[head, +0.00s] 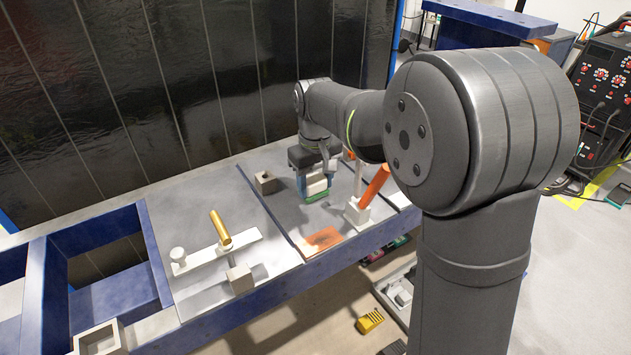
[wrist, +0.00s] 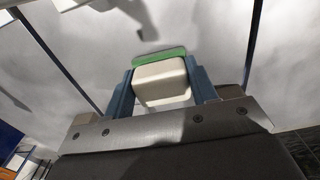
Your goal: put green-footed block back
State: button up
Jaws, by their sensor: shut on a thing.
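The green-footed block is pale with a green foot. It shows in the wrist view (wrist: 162,82) between the blue fingers of my gripper (wrist: 162,88), with its green foot (wrist: 160,60) beyond the fingertips. In the head view, my gripper (head: 316,183) is shut on the block (head: 316,187) over the grey table plate, with the green foot (head: 317,197) at the bottom. I cannot tell whether the foot touches the plate. A small grey-brown open holder (head: 265,182) stands on the plate to the left of the gripper.
An orange cylinder (head: 375,185) leans on a pale base close to the right of my gripper. An orange patch (head: 322,240) lies in front. A hollow pale box (head: 100,340) sits front left.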

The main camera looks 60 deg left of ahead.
aim_at(316, 179)
jog(key=o, duration=1.1)
jog(key=shift+f, duration=0.1)
notch_tip(316, 179, up, 12)
jog(key=shift+r, duration=0.15)
jog(key=shift+f, duration=4.2)
jog(key=shift+f, duration=0.1)
